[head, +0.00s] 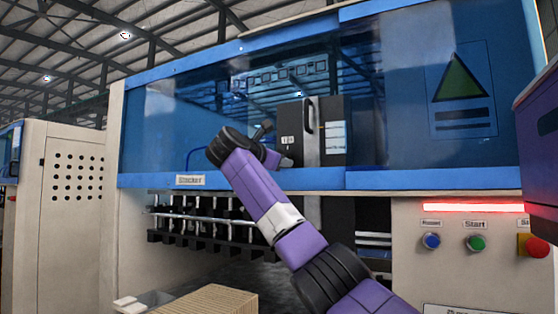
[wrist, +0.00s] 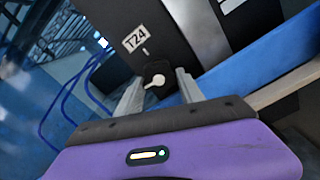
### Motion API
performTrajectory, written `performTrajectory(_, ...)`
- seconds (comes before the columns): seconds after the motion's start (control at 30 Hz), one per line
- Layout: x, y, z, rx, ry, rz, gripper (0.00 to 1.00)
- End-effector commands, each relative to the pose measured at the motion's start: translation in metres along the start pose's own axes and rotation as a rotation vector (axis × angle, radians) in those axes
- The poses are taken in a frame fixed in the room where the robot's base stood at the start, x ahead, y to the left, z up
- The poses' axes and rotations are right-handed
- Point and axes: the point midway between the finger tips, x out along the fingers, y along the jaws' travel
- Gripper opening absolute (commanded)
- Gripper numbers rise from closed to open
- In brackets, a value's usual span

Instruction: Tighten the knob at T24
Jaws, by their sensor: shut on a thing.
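The label T24 (wrist: 135,40) is on a dark panel in the wrist view. Below it is a small black knob (wrist: 157,69) with a pale pointer that slants down and to the left. A short light mark is on the panel between label and knob. My gripper (wrist: 159,77) has one grey finger on each side of the knob and is shut on it. In the head view my gripper (head: 284,161) is at the lower left of a black box (head: 334,125) behind the blue window. The knob cannot be made out there.
A metal door strip with a black handle (head: 308,115) stands right of the label. Blue cables (wrist: 62,95) hang left of the panel. A blue frame edge (wrist: 245,75) runs close on the right in the wrist view. Red, green and blue buttons (head: 475,243) are at lower right.

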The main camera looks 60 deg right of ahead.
Motion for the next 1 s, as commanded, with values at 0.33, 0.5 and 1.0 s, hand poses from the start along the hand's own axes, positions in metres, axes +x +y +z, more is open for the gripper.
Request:
performTrajectory(0.33,-0.0016,0.0003,-0.0012,-0.001,0.002,-0.001,0.64)
performTrajectory(0.5,-0.0009,0.0000,-0.0010,-0.001,0.001,-0.001,0.67)
performTrajectory(1.0,0.0001,-0.0021,-0.0012,-0.132,-0.001,-0.002,0.67)
